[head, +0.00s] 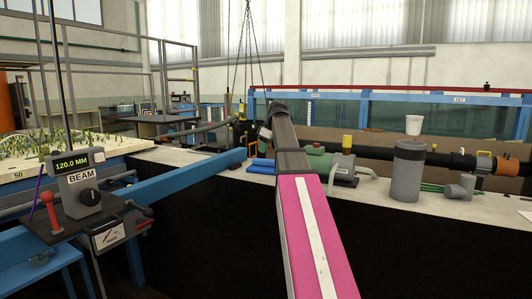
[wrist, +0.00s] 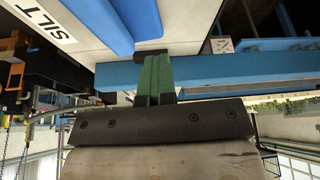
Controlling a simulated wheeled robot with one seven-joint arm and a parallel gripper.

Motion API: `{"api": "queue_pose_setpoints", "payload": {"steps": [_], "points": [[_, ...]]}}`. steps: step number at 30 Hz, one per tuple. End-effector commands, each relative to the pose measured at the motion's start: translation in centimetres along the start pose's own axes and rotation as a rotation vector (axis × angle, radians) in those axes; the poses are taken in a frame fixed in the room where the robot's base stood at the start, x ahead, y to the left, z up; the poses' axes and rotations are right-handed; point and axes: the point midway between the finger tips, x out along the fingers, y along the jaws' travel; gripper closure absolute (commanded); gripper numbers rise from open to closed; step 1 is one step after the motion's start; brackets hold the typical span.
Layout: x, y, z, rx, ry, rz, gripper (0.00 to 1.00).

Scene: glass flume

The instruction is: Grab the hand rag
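My gripper (wrist: 157,62) shows in the wrist view as two green fingers side by side with no clear gap, and I see nothing held between them. No other cloth is clear.
A blue beam (head: 195,178) crosses left of my arm, with a gauge box (head: 80,180) at its near end.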

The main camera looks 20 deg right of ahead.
Motion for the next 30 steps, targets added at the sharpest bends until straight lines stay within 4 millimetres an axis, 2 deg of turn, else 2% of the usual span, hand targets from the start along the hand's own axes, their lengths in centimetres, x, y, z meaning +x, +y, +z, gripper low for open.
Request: {"api": "queue_pose_setpoints", "payload": {"steps": [1,3,9,15,24,25,26,30], "points": [[-0.7,-1.5,0.0,-0.002,0.001,0.0,1.0],[-1.5,-2.8,-0.2,-0.002,0.001,0.001,1.0],[-3.2,-5.5,-0.7,-0.002,0.001,0.0,1.0],[-4.0,-6.7,-0.9,0.0,0.001,-0.001,1.0],[-4.1,-6.8,-1.0,0.0,0.001,-0.001,1.0],[-4.1,-6.8,-1.0,0.0,0.001,-0.001,0.96],[-4.1,-6.8,-1.0,0.0,0.001,-0.001,0.86],[-4.1,-6.8,-1.0,0.0,0.001,-0.001,0.41]]}}
